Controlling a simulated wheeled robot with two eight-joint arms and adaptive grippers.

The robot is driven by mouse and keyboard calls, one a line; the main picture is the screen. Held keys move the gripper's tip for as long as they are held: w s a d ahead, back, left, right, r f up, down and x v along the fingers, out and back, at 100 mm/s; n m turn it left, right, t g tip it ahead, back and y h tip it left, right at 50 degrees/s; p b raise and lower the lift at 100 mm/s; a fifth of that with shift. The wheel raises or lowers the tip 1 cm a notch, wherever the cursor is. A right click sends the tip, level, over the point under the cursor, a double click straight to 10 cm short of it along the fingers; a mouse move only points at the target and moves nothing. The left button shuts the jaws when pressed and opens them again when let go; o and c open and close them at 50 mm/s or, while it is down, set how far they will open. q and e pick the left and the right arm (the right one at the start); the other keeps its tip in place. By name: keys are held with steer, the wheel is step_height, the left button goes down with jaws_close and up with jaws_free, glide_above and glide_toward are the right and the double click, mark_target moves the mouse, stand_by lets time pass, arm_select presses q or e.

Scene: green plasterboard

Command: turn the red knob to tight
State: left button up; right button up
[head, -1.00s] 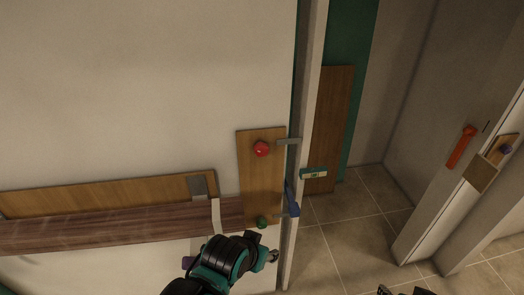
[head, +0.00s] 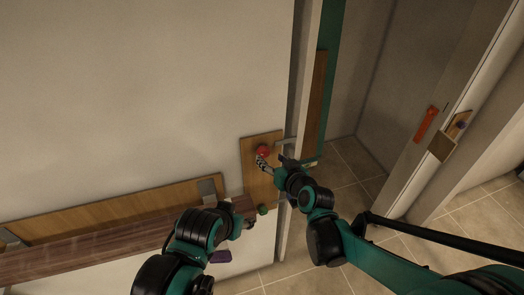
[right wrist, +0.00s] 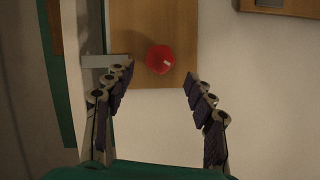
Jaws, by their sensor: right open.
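The red knob (head: 263,150) sits near the top of an upright wooden board (head: 250,178) on the pale wall. In the right wrist view the red knob (right wrist: 160,59) shows round, with a small white mark on it. My right gripper (head: 266,164) reaches in from the right, just below and partly in front of the knob. In the right wrist view my right gripper (right wrist: 159,78) is open, with one finger to each side and nothing between the tips; the knob lies just beyond them. My left gripper (head: 246,224) is low, near the shelf; its jaws are too small to judge.
A green knob (head: 263,210) is at the board's lower end. A metal bracket (right wrist: 105,61) juts out left of the red knob in the wrist view. A brown shelf (head: 90,246) runs left. An orange-red handle (head: 426,124) is far right. The upper wall is bare.

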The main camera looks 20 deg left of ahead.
mark_target(265, 153)
steer(key=x, duration=0.6)
steer(key=shift+w+f, duration=0.1)
steer(key=shift+w, duration=0.05)
steer(key=c, duration=1.2)
